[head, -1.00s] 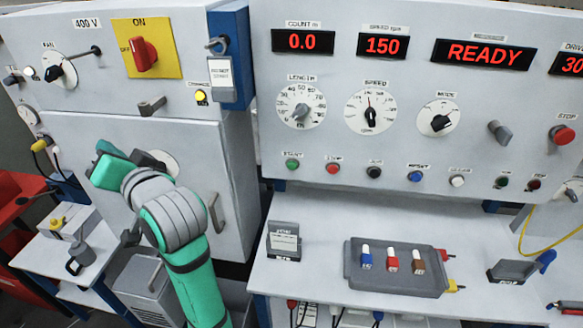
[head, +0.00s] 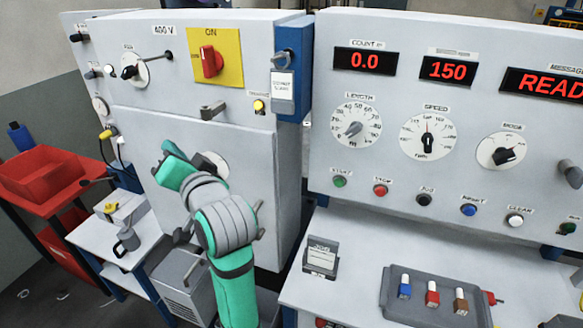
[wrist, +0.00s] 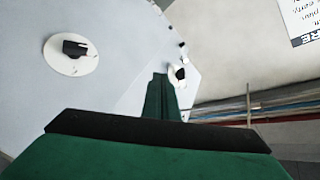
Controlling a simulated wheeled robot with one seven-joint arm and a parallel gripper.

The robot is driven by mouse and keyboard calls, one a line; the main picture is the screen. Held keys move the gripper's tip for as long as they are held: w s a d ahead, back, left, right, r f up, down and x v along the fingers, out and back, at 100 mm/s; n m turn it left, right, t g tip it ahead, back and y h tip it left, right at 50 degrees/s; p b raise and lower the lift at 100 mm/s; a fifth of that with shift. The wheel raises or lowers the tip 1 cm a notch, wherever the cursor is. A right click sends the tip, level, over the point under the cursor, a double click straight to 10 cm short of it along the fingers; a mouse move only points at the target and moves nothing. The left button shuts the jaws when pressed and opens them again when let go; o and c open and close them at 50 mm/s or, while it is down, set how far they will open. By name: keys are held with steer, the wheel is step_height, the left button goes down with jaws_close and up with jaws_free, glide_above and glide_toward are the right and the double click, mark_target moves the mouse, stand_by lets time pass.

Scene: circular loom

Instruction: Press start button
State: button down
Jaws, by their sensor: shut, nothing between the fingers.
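The green start button (head: 339,181) sits at the left of the button row on the right-hand panel, under the length dial, in the head view. A red stop button (head: 380,190) is just right of it. My gripper (head: 170,165) is in front of the left cabinet's door, left of the start button and well apart from it. In the wrist view my gripper's green fingers (wrist: 163,98) are together and empty. The start button does not show in the wrist view.
A red main switch (head: 211,62) on a yellow plate is above my gripper. A blue holder (head: 290,65) juts out between the cabinet and the panel. Below the panel, a shelf carries a grey tray (head: 392,300). A red bin (head: 42,174) stands far left.

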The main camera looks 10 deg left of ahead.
steer(key=w+d+f+m+t+h, duration=0.1)
steer(key=d+f+h, duration=0.1)
steer(key=d+f, duration=0.5)
steer(key=w+d+f+m+t+h, duration=0.1)
steer(key=d+f+h, duration=0.15)
steer(key=f, duration=0.95)
steer(key=s+d+f+t+h, duration=0.1)
steer(key=s+d+f+h, duration=0.1)
steer(key=s+d+f, duration=0.35)
steer(key=s+d+f+t+h, duration=0.1)
steer(key=s+d+f+h, duration=0.1)
steer(key=d+f, duration=0.65)
steer(key=s+d+f+h, duration=0.1)
steer(key=s+d+f, duration=0.3)
steer(key=s, duration=0.3)
steer(key=s+d+f+h, duration=0.2)
steer(key=s+d+f, duration=0.25)
steer(key=s, duration=0.35)
steer(key=s+d+n+h, duration=0.2)
steer(key=s+d, duration=0.1)
steer(key=s, duration=1.2)
steer(key=shift+s+r, duration=0.35)
steer(key=shift+a, duration=0.1)
